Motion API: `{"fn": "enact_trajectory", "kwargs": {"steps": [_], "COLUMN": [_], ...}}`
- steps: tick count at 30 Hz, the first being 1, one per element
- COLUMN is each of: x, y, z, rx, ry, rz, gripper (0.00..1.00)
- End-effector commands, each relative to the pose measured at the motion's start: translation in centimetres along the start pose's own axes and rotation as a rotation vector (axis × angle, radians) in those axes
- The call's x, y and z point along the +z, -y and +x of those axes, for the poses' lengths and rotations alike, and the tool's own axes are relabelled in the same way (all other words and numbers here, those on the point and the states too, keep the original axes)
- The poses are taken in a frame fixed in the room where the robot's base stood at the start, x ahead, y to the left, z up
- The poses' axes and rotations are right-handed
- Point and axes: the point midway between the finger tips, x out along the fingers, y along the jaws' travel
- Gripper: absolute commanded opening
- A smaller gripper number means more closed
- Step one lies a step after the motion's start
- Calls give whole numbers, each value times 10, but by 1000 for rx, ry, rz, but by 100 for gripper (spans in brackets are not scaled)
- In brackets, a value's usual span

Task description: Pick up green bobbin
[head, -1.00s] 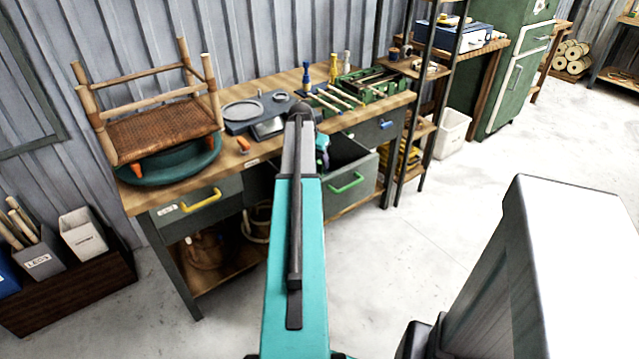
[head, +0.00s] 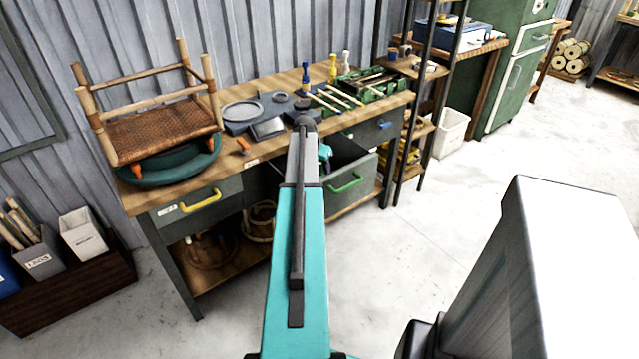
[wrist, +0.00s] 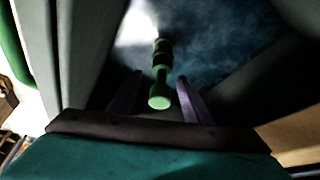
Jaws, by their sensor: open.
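The green bobbin (wrist: 160,80) shows in the wrist view, inside the dark drawer, with its round end toward my gripper. My gripper (wrist: 160,88) is open, one finger on each side of the bobbin's near end. I cannot tell how much depth lies between the fingertips and the bobbin. In the head view my arm reaches into the open drawer (head: 352,190) with the green handle, and the bobbin is hidden there.
The drawer walls stand close around my gripper. The workbench (head: 232,158) above carries a scale (head: 268,128), a green tray (head: 372,84) with sticks and several upright bobbins. An upturned stool (head: 150,135) stands at its left.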

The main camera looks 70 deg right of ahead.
Motion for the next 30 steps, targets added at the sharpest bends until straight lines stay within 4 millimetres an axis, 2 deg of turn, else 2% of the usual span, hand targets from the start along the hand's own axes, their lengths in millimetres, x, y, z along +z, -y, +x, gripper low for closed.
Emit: {"fn": "enact_trajectory", "kwargs": {"steps": [9,12,30], "x": [-1,-1,0], "y": [2,2,3], "z": [35,42,44], "rx": [1,0,-1], "ry": [1,0,0], "rz": [-1,-1,-2], "gripper": [45,45,45]}}
